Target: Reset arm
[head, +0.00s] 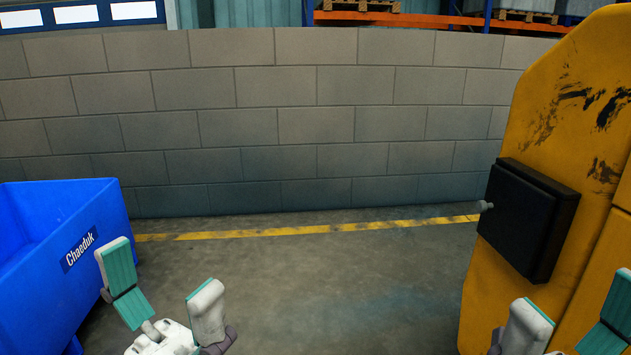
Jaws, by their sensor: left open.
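My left gripper (162,272) is at the lower left of the head view. Its two teal-padded fingers are spread wide with nothing between them. It shows in front of the right end of a blue bin. My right gripper (575,298) is at the lower right corner, partly cut off by the frame edge. Its two fingers are also apart, with nothing seen between them. It shows in front of the lower part of a yellow machine.
The blue bin (40,290), labelled "Chaeduk", stands at the left. The yellow machine (575,110) with a black box (528,220) stands at the right. A grey block wall (300,120) closes the back. The floor (330,280) between is clear, with a yellow line (300,230).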

